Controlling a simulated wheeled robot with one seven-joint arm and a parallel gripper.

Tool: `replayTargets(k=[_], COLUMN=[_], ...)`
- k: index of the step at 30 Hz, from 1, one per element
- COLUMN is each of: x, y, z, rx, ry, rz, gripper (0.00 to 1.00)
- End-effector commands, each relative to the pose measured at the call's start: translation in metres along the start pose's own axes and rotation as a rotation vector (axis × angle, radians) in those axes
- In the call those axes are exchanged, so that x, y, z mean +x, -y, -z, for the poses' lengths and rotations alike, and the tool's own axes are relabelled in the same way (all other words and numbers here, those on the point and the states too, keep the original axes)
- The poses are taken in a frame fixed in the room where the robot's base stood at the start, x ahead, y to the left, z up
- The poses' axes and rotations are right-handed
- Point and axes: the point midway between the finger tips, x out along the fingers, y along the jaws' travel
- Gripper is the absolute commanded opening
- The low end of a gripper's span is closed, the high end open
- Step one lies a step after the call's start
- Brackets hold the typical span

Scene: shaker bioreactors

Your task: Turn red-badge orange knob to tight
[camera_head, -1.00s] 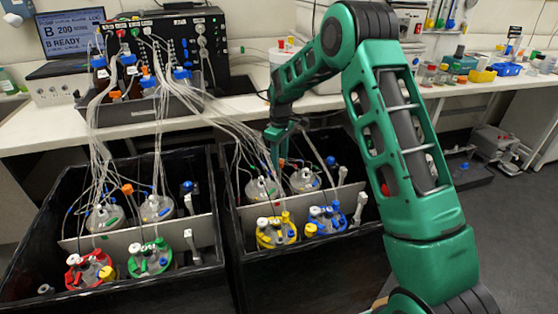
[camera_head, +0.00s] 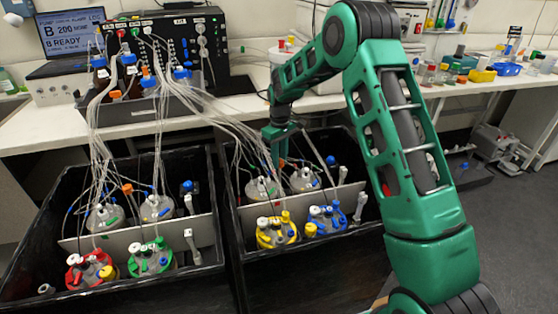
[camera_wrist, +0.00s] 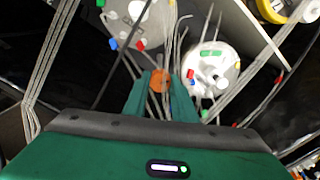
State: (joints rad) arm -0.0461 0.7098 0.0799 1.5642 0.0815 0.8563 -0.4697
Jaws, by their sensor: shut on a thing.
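My gripper (camera_head: 279,160) reaches down into the right black crate, over the back vessels among the tubes. In the wrist view its two fingers (camera_wrist: 160,96) are shut on a round orange knob (camera_wrist: 160,81), which sits between the fingertips beside several thin tubes. In the head view the held knob is mostly hidden by the fingers. I cannot make out a red badge on it. A second orange knob (camera_head: 127,189) shows in the left crate, among the tubes above the back vessels.
Vessels with red (camera_head: 91,270), green (camera_head: 151,257), yellow (camera_head: 276,231) and blue (camera_head: 325,219) lids stand in the front of the crates. Bundles of clear tubes run from the bench pump unit (camera_head: 165,45) into both crates, close around my gripper. A white-topped vessel (camera_wrist: 209,67) lies near the fingers.

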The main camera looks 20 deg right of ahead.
Motion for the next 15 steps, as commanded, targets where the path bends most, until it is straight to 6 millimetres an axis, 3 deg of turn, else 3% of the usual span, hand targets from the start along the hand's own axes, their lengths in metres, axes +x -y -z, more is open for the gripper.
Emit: replayTargets(k=[15], x=[-0.0014], y=[-0.0037], z=[0.0006], rx=[0.496], ry=[-0.006], rz=[-0.003], gripper=[0.02])
